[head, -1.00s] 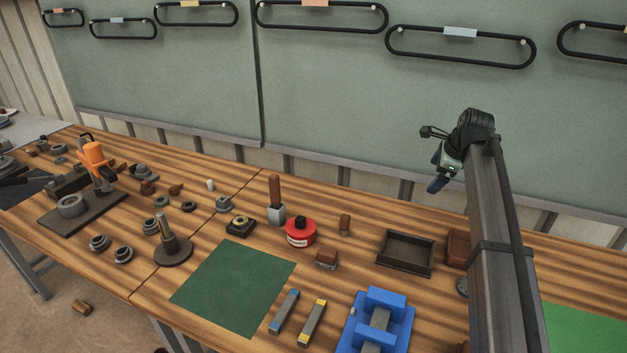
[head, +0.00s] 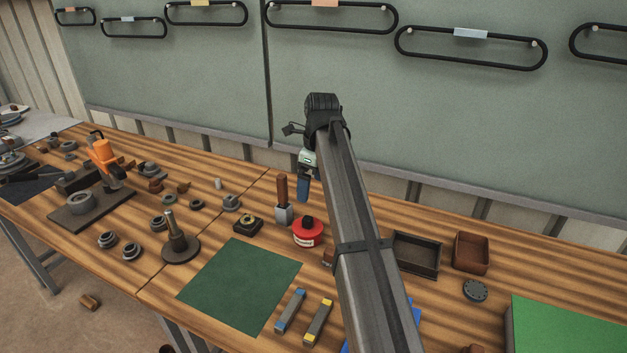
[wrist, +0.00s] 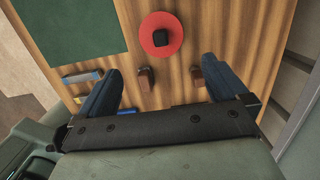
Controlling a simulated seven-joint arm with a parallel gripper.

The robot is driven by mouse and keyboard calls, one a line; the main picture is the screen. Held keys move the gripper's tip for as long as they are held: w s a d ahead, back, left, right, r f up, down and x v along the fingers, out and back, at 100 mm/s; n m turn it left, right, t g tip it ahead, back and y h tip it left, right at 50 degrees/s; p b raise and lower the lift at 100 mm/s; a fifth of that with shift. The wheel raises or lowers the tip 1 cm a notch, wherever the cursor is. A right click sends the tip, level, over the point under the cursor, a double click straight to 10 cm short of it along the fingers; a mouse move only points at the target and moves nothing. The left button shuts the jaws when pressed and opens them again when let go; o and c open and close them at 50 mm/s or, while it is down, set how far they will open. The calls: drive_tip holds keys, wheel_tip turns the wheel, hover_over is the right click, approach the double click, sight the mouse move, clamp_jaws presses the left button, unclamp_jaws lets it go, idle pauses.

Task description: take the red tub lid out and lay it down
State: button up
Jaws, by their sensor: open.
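The red tub (head: 307,236) stands on the wooden bench, right of the green mat, with a pale label on its side. Its red lid (head: 307,225) is on top, with a black knob in the middle. In the wrist view the lid (wrist: 161,36) shows from above as a red disc, beyond my fingertips and between their lines. My gripper (head: 303,188) is above the bench, behind the tub in the head view, pointing down. It also shows in the wrist view (wrist: 163,82), with its two blue fingers wide apart and nothing between them touching. The tub's body is hidden under the lid there.
A brush with a wooden handle (head: 282,199) stands close left of the tub. A small brown block (head: 327,257) is just right of it, partly behind my arm. A dark tray (head: 417,254) and a brown box (head: 471,253) lie further right. The green mat (head: 240,285) is bare.

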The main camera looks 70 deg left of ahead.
sight(308, 217)
drive_tip(key=f, duration=0.9)
drive_tip(key=s+a+f, duration=0.1)
drive_tip(key=f, duration=0.3)
drive_tip(key=shift+a+f, duration=0.1)
drive_tip(key=shift+f, duration=0.1)
drive_tip(key=c, duration=0.8)
